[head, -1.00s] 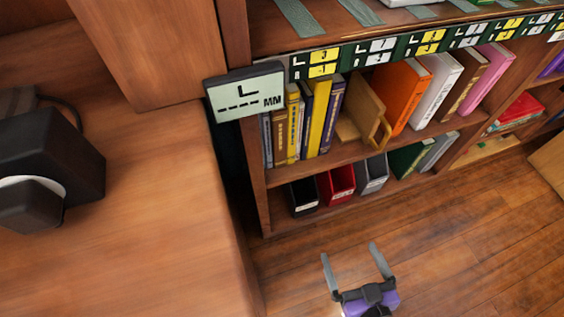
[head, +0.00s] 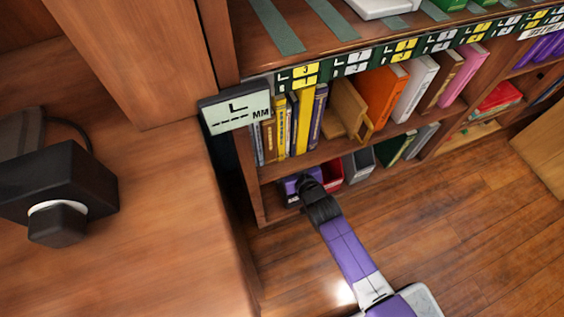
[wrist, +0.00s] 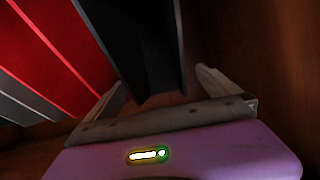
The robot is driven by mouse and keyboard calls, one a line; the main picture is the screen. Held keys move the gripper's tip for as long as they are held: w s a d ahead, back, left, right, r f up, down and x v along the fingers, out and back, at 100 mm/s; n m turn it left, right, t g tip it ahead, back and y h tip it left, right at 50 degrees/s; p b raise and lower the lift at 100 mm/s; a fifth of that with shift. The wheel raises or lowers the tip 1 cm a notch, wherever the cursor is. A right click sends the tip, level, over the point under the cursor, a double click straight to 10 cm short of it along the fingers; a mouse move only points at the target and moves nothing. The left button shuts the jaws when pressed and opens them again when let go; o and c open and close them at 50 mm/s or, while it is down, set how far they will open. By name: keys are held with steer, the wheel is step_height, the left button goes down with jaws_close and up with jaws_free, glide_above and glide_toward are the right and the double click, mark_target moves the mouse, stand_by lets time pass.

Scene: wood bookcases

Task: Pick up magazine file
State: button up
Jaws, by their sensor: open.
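A black magazine file (wrist: 125,45) stands at the left end of the lower shelf; in the head view my arm and gripper mostly hide it. A red magazine file (head: 334,175) and a grey one (head: 359,164) stand to its right. My gripper (wrist: 163,80) is open at the lower shelf. In the wrist view, the near end of the black file lies between its two fingers, with the red file (wrist: 50,50) outside the left finger. I cannot tell whether either finger touches the black file.
The wooden shelf side is close on the gripper's right in the wrist view. Above, the middle shelf (head: 330,152) holds yellow, orange, white and pink books. A wooden counter (head: 150,250) fills the left. The wood floor (head: 470,230) is clear.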

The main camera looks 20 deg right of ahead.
steer(key=b+x, duration=0.1)
steer(key=x, duration=0.1)
steer(key=b+x, duration=0.2)
steer(key=x, duration=0.1)
steer(key=shift+w+d+r, duration=0.1)
steer(key=shift+w+d, duration=0.2)
steer(key=shift+w, duration=0.1)
steer(key=shift+c, duration=0.4)
steer(key=c, duration=1.8)
steer(key=shift+c, duration=1.2)
